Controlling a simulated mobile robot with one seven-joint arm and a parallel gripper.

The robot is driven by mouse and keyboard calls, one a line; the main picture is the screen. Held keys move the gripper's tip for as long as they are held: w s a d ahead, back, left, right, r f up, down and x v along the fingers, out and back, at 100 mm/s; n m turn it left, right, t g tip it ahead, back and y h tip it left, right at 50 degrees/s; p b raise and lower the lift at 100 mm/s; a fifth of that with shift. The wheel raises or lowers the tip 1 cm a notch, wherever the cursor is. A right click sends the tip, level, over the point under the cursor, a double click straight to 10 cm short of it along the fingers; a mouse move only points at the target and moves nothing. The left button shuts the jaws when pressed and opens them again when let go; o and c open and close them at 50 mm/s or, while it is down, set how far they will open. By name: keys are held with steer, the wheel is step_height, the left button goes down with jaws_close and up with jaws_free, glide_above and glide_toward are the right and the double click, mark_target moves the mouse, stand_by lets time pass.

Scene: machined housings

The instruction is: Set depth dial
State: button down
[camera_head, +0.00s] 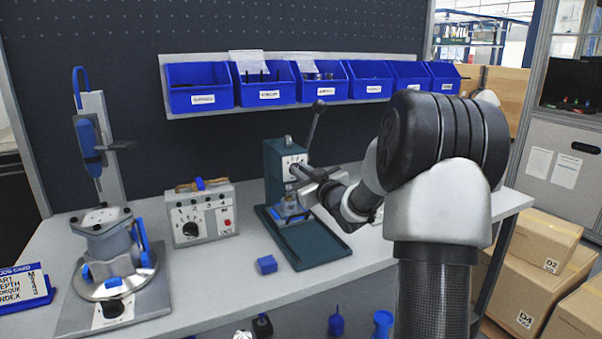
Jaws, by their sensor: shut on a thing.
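A dark green press (280,172) stands on the bench near the middle, with a lever rising at its top. On its front is a white numbered plate (292,160), which I take to be the depth dial's scale. My gripper (298,174) reaches in from the right and is shut at the lower part of this plate, on what seems to be the dial's knob. The fingers hide the knob, so its setting cannot be read. A small blue and clear part (291,211) sits on the press base below my gripper.
A grey control box (202,216) with a black knob stands left of the press. A metal housing (108,245) sits on a round fixture farther left. Blue bins (200,88) line the back panel.

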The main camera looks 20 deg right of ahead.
steer(key=c, duration=1.8)
jaws_free()
steer(key=shift+s, duration=0.1)
steer(key=s, duration=0.5)
steer(key=s+p, duration=0.1)
steer(key=s, duration=1.1)
steer(key=shift+s+d+p, duration=0.15)
steer(key=shift+d+p, duration=0.15)
